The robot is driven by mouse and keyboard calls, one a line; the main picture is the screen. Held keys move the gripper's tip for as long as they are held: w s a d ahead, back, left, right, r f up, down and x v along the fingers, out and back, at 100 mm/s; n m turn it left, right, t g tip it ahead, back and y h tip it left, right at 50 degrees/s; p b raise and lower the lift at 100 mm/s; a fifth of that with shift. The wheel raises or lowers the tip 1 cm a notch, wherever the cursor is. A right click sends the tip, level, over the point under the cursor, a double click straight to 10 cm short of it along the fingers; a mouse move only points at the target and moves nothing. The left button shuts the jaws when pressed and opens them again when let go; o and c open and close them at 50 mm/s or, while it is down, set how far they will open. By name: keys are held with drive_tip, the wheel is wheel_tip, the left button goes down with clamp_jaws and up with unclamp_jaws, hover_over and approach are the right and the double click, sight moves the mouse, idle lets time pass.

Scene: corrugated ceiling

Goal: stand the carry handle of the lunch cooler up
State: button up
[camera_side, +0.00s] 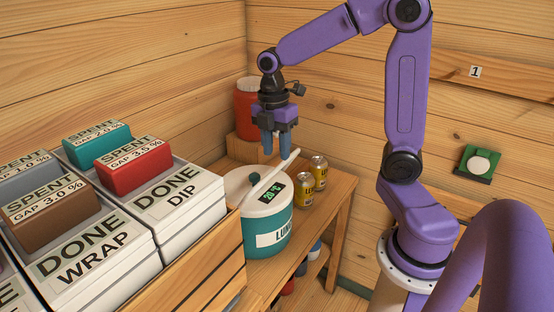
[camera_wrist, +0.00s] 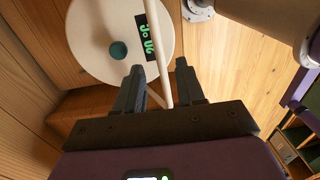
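The lunch cooler (camera_side: 268,232) stands on the wooden bench, with a teal body, a white lid and a small green-digit display. Its pale lid (camera_wrist: 95,45) with a dark teal knob (camera_wrist: 118,50) shows in the wrist view. The white carry handle (camera_side: 271,177) slants up over the lid toward the right, its upper end near my fingertips. My gripper (camera_side: 276,147) points down above the cooler's far side. In the wrist view the handle (camera_wrist: 160,50) runs between my two separated fingers (camera_wrist: 159,78), with a gap on both sides. Whether either finger touches it is unclear.
A red container (camera_side: 250,108) stands behind my gripper on a wooden block. Labelled bins (camera_side: 175,195) with coloured blocks fill the left. Wooden walls close in the back.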

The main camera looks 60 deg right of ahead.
sight(278, 166)
drive_tip(key=shift+s+f, duration=0.1)
drive_tip(key=shift+f, duration=1.75)
drive_tip(key=shift+c, duration=0.4)
clamp_jaws()
drive_tip(key=w+g, duration=0.1)
drive_tip(key=w, duration=0.1)
drive_tip(key=w+r+g, duration=0.1)
drive_tip(key=w+g, duration=0.2)
drive_tip(key=w, duration=0.2)
drive_tip(key=shift+a+r+g, duration=0.15)
drive_tip(key=shift+r+g, duration=0.1)
drive_tip(key=shift+g, duration=0.15)
drive_tip(key=shift+w, duration=0.9)
